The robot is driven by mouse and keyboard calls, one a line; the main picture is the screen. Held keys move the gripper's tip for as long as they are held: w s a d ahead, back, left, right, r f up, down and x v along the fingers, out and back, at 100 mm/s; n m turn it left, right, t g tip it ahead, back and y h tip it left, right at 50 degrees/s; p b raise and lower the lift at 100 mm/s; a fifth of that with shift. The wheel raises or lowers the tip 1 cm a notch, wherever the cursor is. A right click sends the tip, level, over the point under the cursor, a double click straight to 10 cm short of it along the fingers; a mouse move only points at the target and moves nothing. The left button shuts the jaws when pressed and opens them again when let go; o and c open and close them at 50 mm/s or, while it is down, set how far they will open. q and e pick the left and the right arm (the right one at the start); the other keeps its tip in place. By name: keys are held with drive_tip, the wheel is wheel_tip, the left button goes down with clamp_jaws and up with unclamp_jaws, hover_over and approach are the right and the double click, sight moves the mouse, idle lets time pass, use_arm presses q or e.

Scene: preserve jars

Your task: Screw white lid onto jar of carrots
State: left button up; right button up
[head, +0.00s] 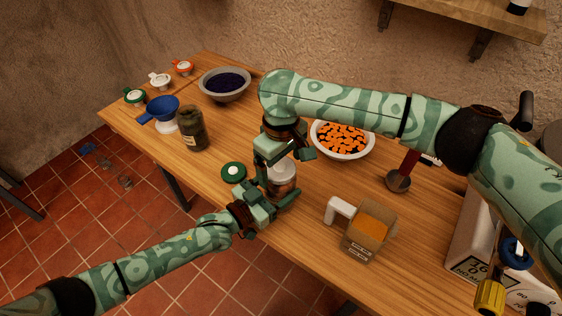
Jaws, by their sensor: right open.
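The jar of carrots (281,189) stands near the middle of the table, a small glass jar with orange content, partly hidden by my grippers. The white lid (283,170) is on top of its mouth; I cannot tell how tightly it sits. My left gripper (276,193) comes from the lower left, with its fingers at the jar's sides, and looks shut on it. My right gripper (283,161) points down from above, open, its fingers apart around or just above the lid; contact cannot be made out.
A green lid (233,172) lies just left of the jar. A dark jar (193,130), a blue funnel (163,108) and several lids are at the left. A carrot bowl (342,153) and a dark-filled bowl (224,97) stand behind. A cardboard box (369,242) and white dispenser (338,211) are at the right front.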

drive_tip(key=shift+r, duration=0.1)
wheel_tip(320, 180, up, 12)
idle(0.4)
use_arm(q)
drive_tip(key=o, duration=1.9)
drive_tip(key=shift+o, duration=0.2)
drive_tip(key=p+v, duration=0.1)
drive_tip(key=v, duration=1.5)
drive_tip(key=shift+s, duration=0.15)
use_arm(e)
drive_tip(key=shift+r, duration=0.5)
use_arm(q)
drive_tip(key=shift+a, duration=0.1)
